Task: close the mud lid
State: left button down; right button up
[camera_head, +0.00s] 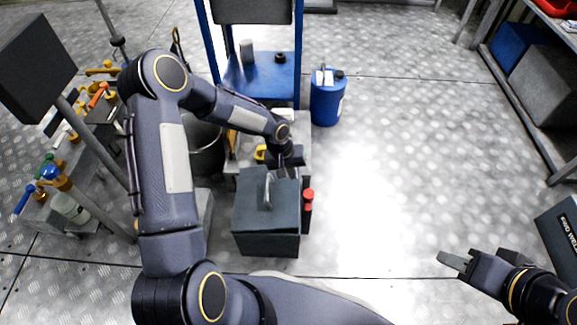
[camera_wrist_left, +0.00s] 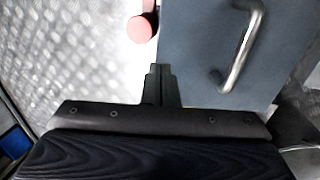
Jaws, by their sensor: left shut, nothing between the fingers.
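The mud lid (camera_head: 252,212) is the dark grey top of a box (camera_head: 268,244) in the middle of the head view. It carries a bent metal handle (camera_head: 268,190). The lid seems to lie flat over the box; I cannot tell whether a gap is left. My left gripper (camera_head: 283,172) is shut and empty at the lid's far edge, beyond the handle. In the left wrist view, its fingertips (camera_wrist_left: 157,85) are beside the edge of the blue-grey lid (camera_wrist_left: 190,50), with the handle (camera_wrist_left: 240,55) to their right. My right gripper (camera_head: 447,260) is at the lower right, away from the box; its finger opening is unclear.
Red-capped cylinders (camera_head: 308,196) stand at the box's right side. A blue canister (camera_head: 327,100) stands behind, near a blue frame stand (camera_head: 262,75). A valve rack (camera_head: 70,180) is at left, a grey bucket (camera_head: 206,150) beside my left arm.

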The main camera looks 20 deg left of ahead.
aim_at(299, 185)
pick_arm(q)
jog(key=shift+b+x, duration=0.75)
jog(key=shift+x, duration=1.4)
jog(key=shift+b+x, duration=0.9)
jog(key=shift+x, duration=0.25)
jog(key=shift+d+r, duration=0.15)
